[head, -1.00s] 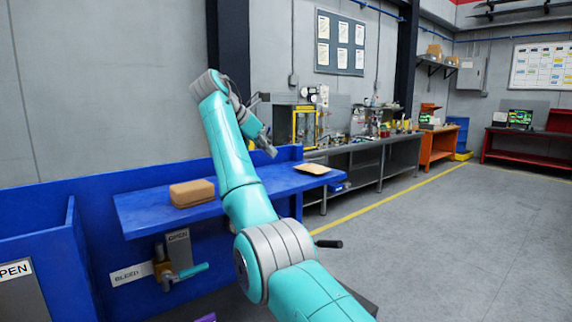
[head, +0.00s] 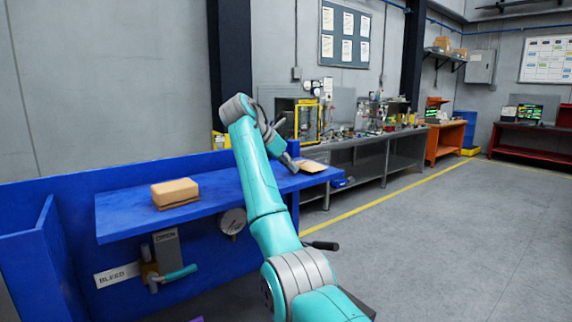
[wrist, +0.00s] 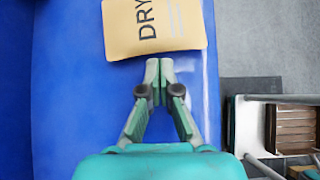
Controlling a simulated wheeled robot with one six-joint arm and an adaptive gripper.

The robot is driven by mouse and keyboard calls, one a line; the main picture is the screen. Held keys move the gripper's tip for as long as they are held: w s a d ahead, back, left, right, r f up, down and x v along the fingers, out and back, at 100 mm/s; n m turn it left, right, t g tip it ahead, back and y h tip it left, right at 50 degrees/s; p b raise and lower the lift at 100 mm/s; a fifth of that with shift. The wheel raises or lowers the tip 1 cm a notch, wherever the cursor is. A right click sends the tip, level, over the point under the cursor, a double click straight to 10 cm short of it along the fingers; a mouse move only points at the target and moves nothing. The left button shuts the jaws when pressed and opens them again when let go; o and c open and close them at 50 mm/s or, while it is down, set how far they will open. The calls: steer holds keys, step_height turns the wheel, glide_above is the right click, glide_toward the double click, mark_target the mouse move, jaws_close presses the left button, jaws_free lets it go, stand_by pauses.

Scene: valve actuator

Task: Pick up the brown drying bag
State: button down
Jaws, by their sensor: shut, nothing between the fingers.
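The brown drying bag (wrist: 165,25) lies flat on the blue bench top, with "DRY" printed on it, at the top of the wrist view. In the head view the bag (head: 312,166) lies near the right end of the blue bench. My gripper (wrist: 159,65) is shut and empty, with its fingertips just short of the bag's near edge in the wrist view. In the head view my gripper (head: 292,166) is over the bench, just left of the bag. I cannot tell its height above the bench.
A brown block (head: 175,193) sits on the left part of the blue bench (head: 120,218). A gauge (head: 233,221) and a teal-handled valve (head: 172,274) are below the bench front. In the wrist view, a wooden crate (wrist: 292,128) is at the right. The bench between block and bag is clear.

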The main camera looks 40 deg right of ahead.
mark_target(311, 162)
steer(key=shift+d, duration=0.3)
steer(key=d, duration=0.6)
steer(key=shift+w+d, duration=0.15)
steer(key=shift+d, duration=0.25)
